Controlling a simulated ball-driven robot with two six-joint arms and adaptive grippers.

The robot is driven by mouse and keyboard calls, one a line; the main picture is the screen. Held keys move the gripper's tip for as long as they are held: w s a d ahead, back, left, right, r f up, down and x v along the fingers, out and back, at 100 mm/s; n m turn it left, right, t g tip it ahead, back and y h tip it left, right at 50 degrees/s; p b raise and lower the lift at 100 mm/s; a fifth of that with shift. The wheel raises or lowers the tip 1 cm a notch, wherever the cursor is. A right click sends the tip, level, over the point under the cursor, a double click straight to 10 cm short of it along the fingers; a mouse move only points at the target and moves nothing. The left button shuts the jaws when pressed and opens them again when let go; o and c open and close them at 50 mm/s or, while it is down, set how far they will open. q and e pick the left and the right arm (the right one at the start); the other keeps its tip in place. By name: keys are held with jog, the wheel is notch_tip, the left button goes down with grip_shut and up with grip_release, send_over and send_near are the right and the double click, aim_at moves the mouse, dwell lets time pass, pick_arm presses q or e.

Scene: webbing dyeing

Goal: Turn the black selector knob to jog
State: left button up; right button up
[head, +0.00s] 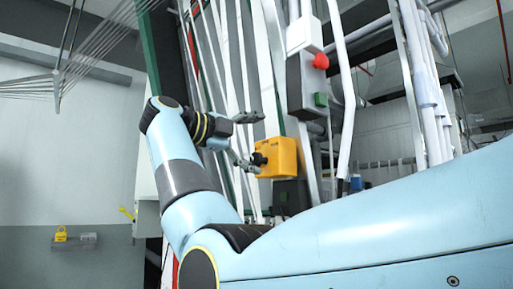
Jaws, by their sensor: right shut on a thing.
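The black selector knob (259,158) sits on the left-facing side of a yellow control box (281,157), near the middle of the head view. My right gripper (257,143) is at the knob, its arm coming in from the right and bending up on the left. Its lower finger is beside the knob, and the gripper is shut on it. The upper finger shows higher up, and the exact contact is too small to make out. The knob's markings and pointer cannot be read. My left gripper is not in view.
A grey box with a red button (320,61) and a green button (320,99) hangs above and right of the yellow box. Pale webbing strands and upright rails run close behind the gripper. A yellow padlock-like item (60,233) is on the left wall.

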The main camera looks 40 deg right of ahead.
jog(key=shift+m+t+h, duration=0.3)
jog(key=shift+h, duration=0.1)
jog(key=r, duration=0.6)
jog(key=shift+s+d+r, duration=0.1)
jog(key=shift+s+r, duration=0.15)
jog(key=shift+s, duration=0.05)
jog(key=shift+y, duration=0.4)
jog(key=f, duration=0.5)
jog(key=shift+w+f, duration=0.2)
jog(key=shift+f, duration=0.05)
jog(key=shift+s+a+p, duration=0.2)
jog(key=shift+a, duration=1.05)
jog(key=shift+s+a+p, duration=0.15)
jog(key=shift+a, duration=1.05)
jog(key=c, duration=0.4)
jog(key=a+b, duration=0.8)
jog(key=shift+s+a+f+b, duration=0.25)
jog(key=shift+s+a+b, duration=0.05)
jog(key=shift+a+b, duration=0.1)
